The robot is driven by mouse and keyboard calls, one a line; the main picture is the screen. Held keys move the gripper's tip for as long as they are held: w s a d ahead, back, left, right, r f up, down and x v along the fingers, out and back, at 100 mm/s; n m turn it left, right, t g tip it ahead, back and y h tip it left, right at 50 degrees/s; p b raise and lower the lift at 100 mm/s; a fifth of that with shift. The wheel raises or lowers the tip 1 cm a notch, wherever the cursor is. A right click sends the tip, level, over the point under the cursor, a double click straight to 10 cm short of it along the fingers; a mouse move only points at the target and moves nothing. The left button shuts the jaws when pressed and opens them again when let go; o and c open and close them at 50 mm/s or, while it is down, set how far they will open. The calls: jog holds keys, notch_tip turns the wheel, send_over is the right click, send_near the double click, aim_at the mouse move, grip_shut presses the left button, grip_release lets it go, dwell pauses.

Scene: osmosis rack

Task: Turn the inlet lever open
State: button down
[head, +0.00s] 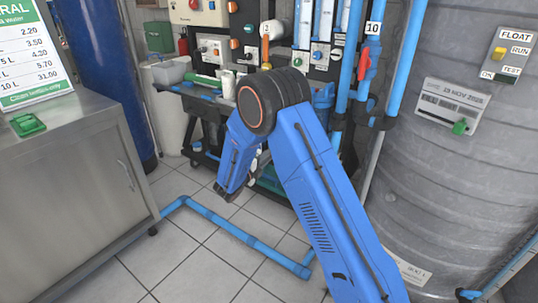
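The frame does not show a readable inlet label, so I cannot tell which lever is the inlet one. A red lever (364,63) stands upright along a blue vertical pipe at the upper right, below a tag reading 10. A yellow-orange lever (265,48) shows by the tag 2, just above my arm's elbow. My blue arm bends at the middle of the view and reaches down. My gripper (227,193) is at its lower end, low over the floor and apart from these levers. Its fingers are too small to read.
A steel cabinet (70,200) stands at the left. A blue pipe (235,232) runs along the tiled floor. The large grey tank (455,190) fills the right side. A rack of panels and pipes stands at the back, partly hidden by my arm.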

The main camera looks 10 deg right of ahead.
jog(key=shift+f+n, duration=0.45)
jog(key=shift+n, duration=0.45)
jog(key=c, duration=1.6)
grip_release()
jog(key=shift+a+f, duration=0.1)
jog(key=shift+o, duration=0.2)
jog(key=v, duration=1.7)
jog(key=shift+s+a, duration=0.15)
